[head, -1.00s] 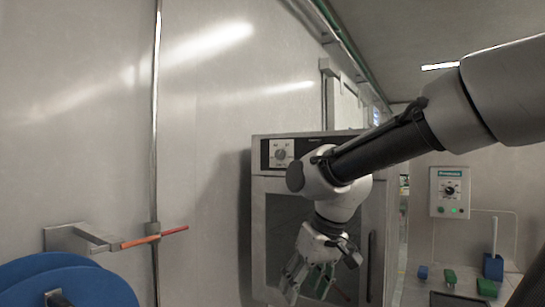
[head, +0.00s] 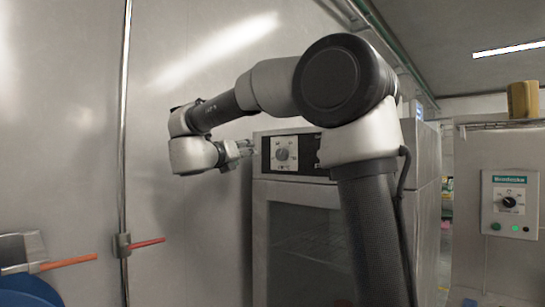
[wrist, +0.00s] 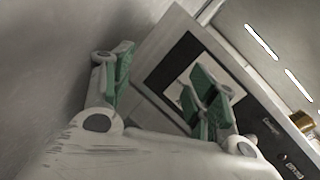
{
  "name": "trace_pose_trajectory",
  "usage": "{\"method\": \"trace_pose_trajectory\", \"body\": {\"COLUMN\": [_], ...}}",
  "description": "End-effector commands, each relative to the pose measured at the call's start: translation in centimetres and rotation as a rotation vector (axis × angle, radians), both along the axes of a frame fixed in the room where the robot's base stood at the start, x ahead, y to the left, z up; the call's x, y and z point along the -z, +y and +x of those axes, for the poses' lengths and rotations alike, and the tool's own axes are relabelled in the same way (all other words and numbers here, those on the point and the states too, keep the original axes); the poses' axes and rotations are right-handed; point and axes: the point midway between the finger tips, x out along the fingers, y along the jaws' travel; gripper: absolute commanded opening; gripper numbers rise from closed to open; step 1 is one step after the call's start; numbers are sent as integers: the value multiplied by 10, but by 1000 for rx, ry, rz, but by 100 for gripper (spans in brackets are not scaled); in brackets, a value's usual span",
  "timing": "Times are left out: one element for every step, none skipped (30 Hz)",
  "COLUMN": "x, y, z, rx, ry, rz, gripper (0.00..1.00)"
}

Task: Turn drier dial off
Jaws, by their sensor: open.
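The drier looks to be the metal cabinet (head: 262,215) with a dark glass door. Its dial (head: 283,154) is a round knob on a white plate in the black panel at the top. My gripper (head: 250,148) is level with the dial and just left of it, pointing toward it. In the wrist view my gripper (wrist: 163,85) has its two green-padded fingers well apart, with nothing between them. The dial's white plate (wrist: 178,90) shows tilted behind the right finger, which hides the knob. Contact with the dial cannot be made out.
A smooth metal wall (head: 200,250) runs along the left, close to my wrist. A rod clamp (head: 122,245) with orange and red rods is fixed to the wall pipe. A separate control box (head: 510,204) with its own dial and green lights hangs at the right.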

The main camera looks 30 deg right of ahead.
Motion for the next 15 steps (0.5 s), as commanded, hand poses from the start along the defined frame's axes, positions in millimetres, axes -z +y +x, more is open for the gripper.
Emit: {"method": "trace_pose_trajectory", "body": {"x": [0, 1, 2, 4, 6, 6, 6, 5, 5, 5, 5, 5, 5, 5, 5], "y": [-9, -14, -19, -23, -26, -29, -31, -32, -34, -35, -37, -41, -44, -48, -55], "z": [-16, -25, -37, -45, -53, -61, -66, -70, -71, -71, -70, -69, -67, -66, -64], "rx": [79, 126, 181, 219, 252, 288, 310, 323, 330, 330, 329, 329, 329, 329, 330], "ry": [-56, -89, -129, -157, -184, -218, -246, -268, -291, -301, -308, -312, -313, -313, -313], "rz": [64, 100, 137, 160, 177, 195, 204, 211, 220, 225, 229, 231, 231, 231, 230], "gripper": [58, 58, 58, 58, 58, 58, 58, 58, 58, 58, 58, 58, 58, 58, 58]}}
